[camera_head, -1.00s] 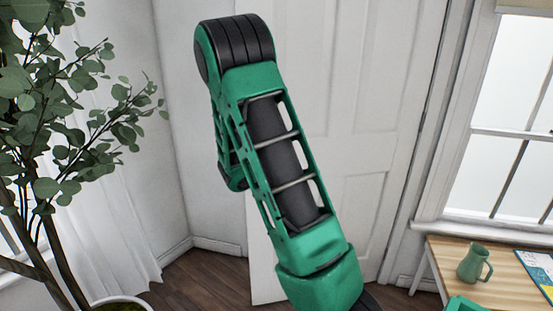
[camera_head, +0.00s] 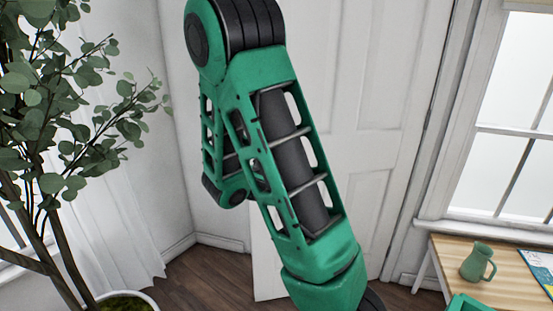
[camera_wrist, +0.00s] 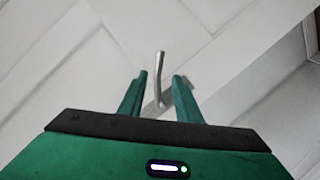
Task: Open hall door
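The white panelled hall door (camera_head: 375,130) stands behind my arm in the head view, which hides much of it. Its lower left edge appears to stand out from the wall, with floor visible beside it. In the wrist view, a grey metal lever handle (camera_wrist: 160,68) rises from the white door surface. My gripper (camera_wrist: 160,88) is open, with its two green fingers apart. The handle shows between and beyond the fingers, with a gap on each side. I cannot tell how deep it lies between them. The gripper is hidden in the head view.
A potted leafy plant (camera_head: 60,130) stands at left by a white curtain (camera_head: 115,225). At right, a wooden table (camera_head: 455,258) under a window (camera_head: 510,130) holds a green pitcher (camera_head: 478,263). Dark wooden floor (camera_head: 205,280) shows between plant and door.

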